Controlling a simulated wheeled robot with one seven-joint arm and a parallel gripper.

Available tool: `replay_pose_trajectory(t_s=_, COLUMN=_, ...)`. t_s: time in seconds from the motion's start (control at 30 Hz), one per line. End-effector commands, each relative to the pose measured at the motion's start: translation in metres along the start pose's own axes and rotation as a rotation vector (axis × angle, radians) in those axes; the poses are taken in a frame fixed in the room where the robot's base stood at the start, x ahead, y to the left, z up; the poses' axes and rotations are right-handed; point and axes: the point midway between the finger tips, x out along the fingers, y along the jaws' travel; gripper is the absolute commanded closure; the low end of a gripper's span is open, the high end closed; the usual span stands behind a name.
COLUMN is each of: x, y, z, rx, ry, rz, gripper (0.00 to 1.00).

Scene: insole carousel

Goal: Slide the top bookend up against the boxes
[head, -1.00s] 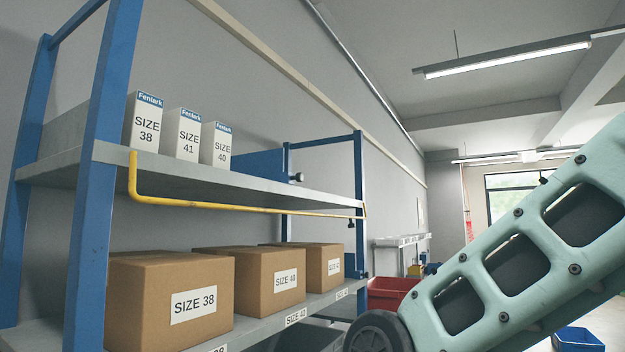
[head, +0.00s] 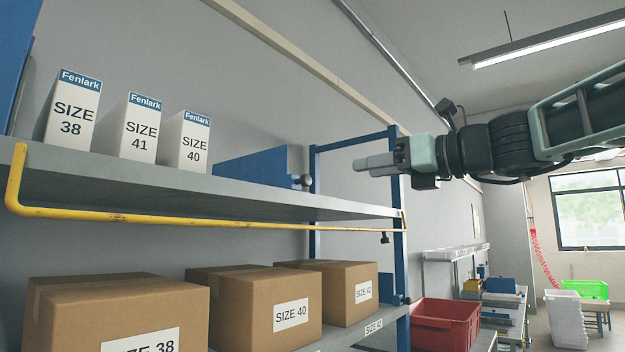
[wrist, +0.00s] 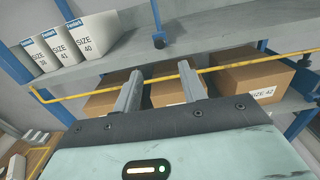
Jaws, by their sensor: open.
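Three white Fenlark boxes, size 38 (head: 72,115), size 41 (head: 133,133) and size 40 (head: 187,146), stand in a row on the top shelf (head: 150,182). The blue bookend (head: 255,167) with a dark round knob (head: 306,181) stands to their right, with a gap after the size 40 box. In the wrist view, the bookend (wrist: 156,17) shows as a narrow blue upright with bare shelf between it and the size 40 box (wrist: 93,38). My gripper (head: 362,167) is open and empty, in front of the shelf and apart from the bookend; its fingers (wrist: 159,68) show in the wrist view.
A yellow rail (head: 190,221) runs along the top shelf's front, below its edge. Brown cartons (head: 262,300) stand on the shelf below. A blue post (head: 400,240) stands at the shelf's right end. A red bin (head: 445,325) lies beyond.

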Motion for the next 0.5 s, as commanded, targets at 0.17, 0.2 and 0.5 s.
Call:
replay_pose_trajectory(t_s=0.17, x=0.037, y=0.001, z=0.002, rx=0.003, ry=0.004, rz=0.004, gripper=0.58)
replay_pose_trajectory(t_s=0.2, x=0.046, y=0.001, z=0.002, rx=0.002, ry=0.005, rz=0.003, gripper=0.58)
replay_pose_trajectory(t_s=0.5, x=0.108, y=0.001, z=0.002, rx=0.002, ry=0.004, rz=0.003, gripper=0.58)
